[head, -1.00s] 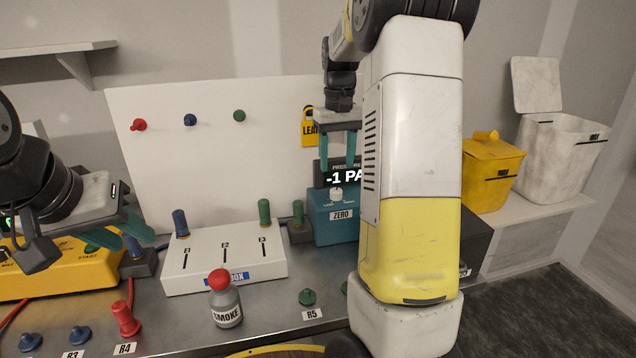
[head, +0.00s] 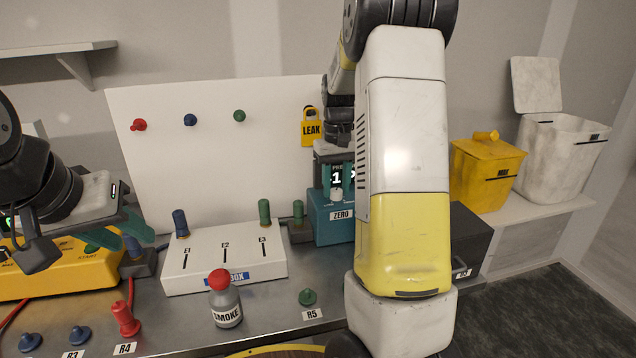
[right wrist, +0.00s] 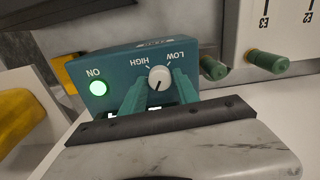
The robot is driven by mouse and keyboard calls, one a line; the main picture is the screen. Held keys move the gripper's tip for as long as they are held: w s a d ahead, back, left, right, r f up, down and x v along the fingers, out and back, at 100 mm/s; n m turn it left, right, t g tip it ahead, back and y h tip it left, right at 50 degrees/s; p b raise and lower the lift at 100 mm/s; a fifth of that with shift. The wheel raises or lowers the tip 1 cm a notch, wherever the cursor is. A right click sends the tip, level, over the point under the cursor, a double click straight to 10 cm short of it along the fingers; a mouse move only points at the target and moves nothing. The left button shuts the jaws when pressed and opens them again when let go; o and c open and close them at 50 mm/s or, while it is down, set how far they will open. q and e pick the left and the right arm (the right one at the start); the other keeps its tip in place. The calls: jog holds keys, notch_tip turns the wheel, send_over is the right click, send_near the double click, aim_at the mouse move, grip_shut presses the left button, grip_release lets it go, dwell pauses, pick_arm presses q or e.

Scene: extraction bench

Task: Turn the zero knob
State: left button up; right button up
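The zero knob is a small white round knob (head: 337,194) on the front of the teal box (head: 333,226), above the ZERO label. In the right wrist view the knob (right wrist: 160,78) has a dark pointer line and sits below HIGH and LOW markings. My right gripper (head: 337,184) is at the knob, its teal fingers apart on either side of it. In the right wrist view the fingertips (right wrist: 159,84) flank the knob; I see no clear contact.
A lit green ON light (right wrist: 98,88) is on the teal box. A white box with E1 to E3 slots (head: 225,262), a SMOKE bottle (head: 225,305) and a green R5 peg (head: 307,297) are nearby. My right arm hides the bench's right part.

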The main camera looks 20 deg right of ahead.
aim_at(336, 190)
grip_shut()
jog(key=shift+m, duration=1)
jog(key=shift+o, duration=2.3)
grip_release()
notch_tip(336, 190, up, 8)
jog(key=shift+f, duration=0.1)
